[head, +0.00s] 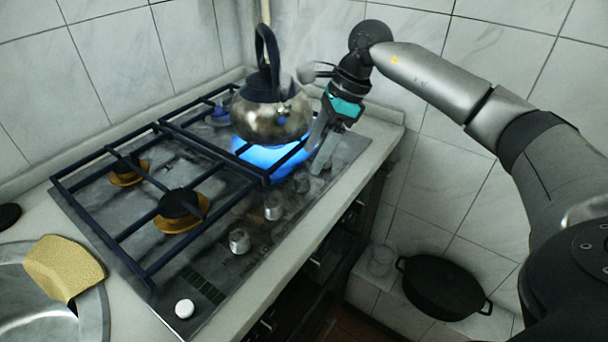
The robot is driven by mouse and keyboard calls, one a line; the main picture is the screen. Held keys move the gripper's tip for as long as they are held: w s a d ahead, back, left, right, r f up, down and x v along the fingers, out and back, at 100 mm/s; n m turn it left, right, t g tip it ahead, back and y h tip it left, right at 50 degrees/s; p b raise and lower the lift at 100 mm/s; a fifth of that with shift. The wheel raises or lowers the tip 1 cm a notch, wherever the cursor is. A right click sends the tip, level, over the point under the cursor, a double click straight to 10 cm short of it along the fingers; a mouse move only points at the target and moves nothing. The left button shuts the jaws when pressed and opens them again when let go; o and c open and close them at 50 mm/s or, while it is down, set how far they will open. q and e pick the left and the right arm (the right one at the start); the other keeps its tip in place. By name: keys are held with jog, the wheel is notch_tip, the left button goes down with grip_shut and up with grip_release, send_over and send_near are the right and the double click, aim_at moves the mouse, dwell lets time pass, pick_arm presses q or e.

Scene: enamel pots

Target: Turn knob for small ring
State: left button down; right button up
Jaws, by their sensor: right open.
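A gas hob (215,255) with a dark grate lies on the counter. A row of metal knobs runs along its right side: one nearer knob (239,240), a middle knob (273,207) and a farther knob (302,182). A blue flame (265,154) burns under a metal kettle (272,119) at the far right burner. My right gripper (316,158) is open and points down at the far end of the knob row, close beside the kettle. The farthest knob area is partly hidden by its fingers, so contact cannot be told. My left gripper is not in view.
Two unlit burners with orange-brown bases, a left one (128,172) and a nearer one (180,208), sit under the grate. A white button (185,308) is at the near corner. A yellow sponge (63,268) lies on the sink edge. A black pot (442,285) stands low at right.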

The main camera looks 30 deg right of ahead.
aim_at(303, 174)
jog(key=x, duration=0.4)
jog(key=shift+a+f+b, duration=0.1)
jog(key=shift+f+b, duration=0.2)
jog(key=shift+b, duration=0.05)
jog(key=shift+w+a+f, duration=0.2)
jog(key=shift+a+f, duration=0.05)
jog(key=shift+f, duration=0.25)
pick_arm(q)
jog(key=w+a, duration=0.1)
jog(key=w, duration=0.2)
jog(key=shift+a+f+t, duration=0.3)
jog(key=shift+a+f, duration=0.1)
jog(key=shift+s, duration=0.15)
pick_arm(e)
jog(key=shift+c, duration=0.2)
jog(key=shift+c, duration=1.4)
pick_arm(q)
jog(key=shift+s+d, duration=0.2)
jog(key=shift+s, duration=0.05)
pick_arm(e)
grip_shut()
